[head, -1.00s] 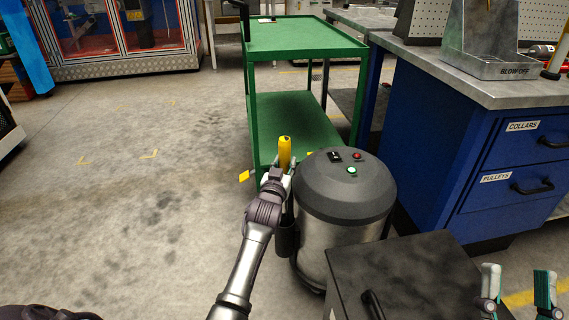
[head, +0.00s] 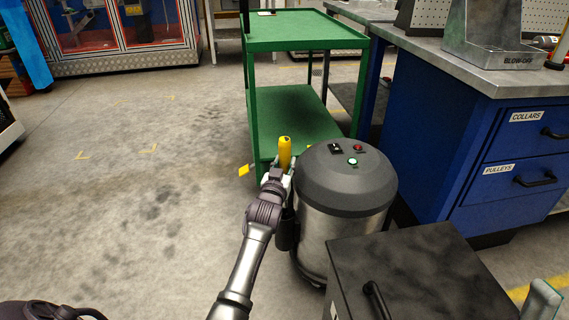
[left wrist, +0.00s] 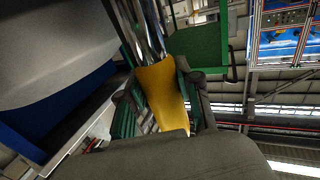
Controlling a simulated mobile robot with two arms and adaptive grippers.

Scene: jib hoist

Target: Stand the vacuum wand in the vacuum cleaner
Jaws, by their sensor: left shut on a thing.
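The vacuum cleaner (head: 345,185) stands on the floor, a steel drum with a dark grey lid and a green-lit button. A dark tube-shaped holder (head: 286,234) is on its left side. My left gripper (head: 277,180) is beside the drum's upper left, above this holder. It is shut on the vacuum wand (head: 285,150), whose yellow handle sticks up upright above the fingers. The handle also shows between the fingers in the left wrist view (left wrist: 165,92). The wand's lower end is hidden, so I cannot tell how far it sits in the holder. Only part of my right gripper (head: 542,298) shows at the lower right.
A green two-shelf cart (head: 300,36) stands just behind the cleaner. A blue drawer bench (head: 450,150) is to the right. A black box with a handle (head: 420,270) is close in front. The floor at left is clear.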

